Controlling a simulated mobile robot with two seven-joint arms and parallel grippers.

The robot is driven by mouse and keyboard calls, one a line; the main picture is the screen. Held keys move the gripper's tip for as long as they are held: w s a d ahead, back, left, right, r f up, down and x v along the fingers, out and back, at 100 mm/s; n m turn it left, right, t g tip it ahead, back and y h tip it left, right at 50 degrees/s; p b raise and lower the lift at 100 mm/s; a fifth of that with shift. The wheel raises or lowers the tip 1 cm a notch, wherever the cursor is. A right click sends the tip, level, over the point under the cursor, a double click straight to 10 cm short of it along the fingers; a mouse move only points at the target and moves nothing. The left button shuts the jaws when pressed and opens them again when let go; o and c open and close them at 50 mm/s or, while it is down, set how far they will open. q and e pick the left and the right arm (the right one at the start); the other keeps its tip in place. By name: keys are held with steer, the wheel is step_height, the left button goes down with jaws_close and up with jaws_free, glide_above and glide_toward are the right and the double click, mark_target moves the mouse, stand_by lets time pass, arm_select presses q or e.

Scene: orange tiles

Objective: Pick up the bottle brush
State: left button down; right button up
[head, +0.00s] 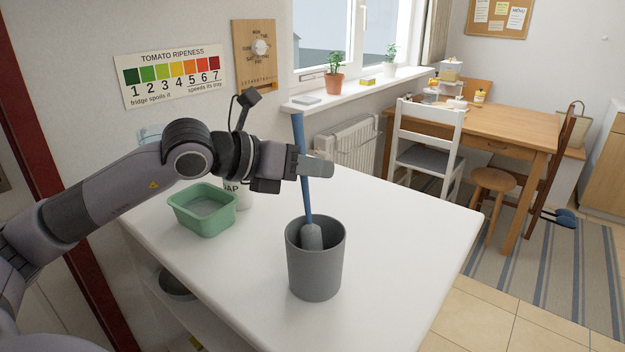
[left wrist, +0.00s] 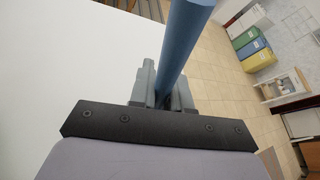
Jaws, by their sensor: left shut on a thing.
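The bottle brush (head: 305,190) has a long blue handle and a grey head. It stands slightly tilted, its head inside the grey cup (head: 315,272) on the white counter. My left gripper (head: 318,167) is shut on the blue handle, above the cup's rim. In the left wrist view the blue handle (left wrist: 182,45) passes between the fingers of my left gripper (left wrist: 163,92). The lowest part of the brush head is hidden by the cup wall. My right gripper is not in view.
A green tub (head: 203,210) and a white soap container (head: 238,192), partly hidden by my left arm, stand left of the cup on the white counter (head: 405,225). The counter right of the cup is clear. The windowsill (head: 355,91) holds potted plants.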

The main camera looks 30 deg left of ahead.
arm_select(q)
step_height(320, 180, up, 18)
steer(key=p, duration=0.3)
steer(key=shift+f, duration=0.25)
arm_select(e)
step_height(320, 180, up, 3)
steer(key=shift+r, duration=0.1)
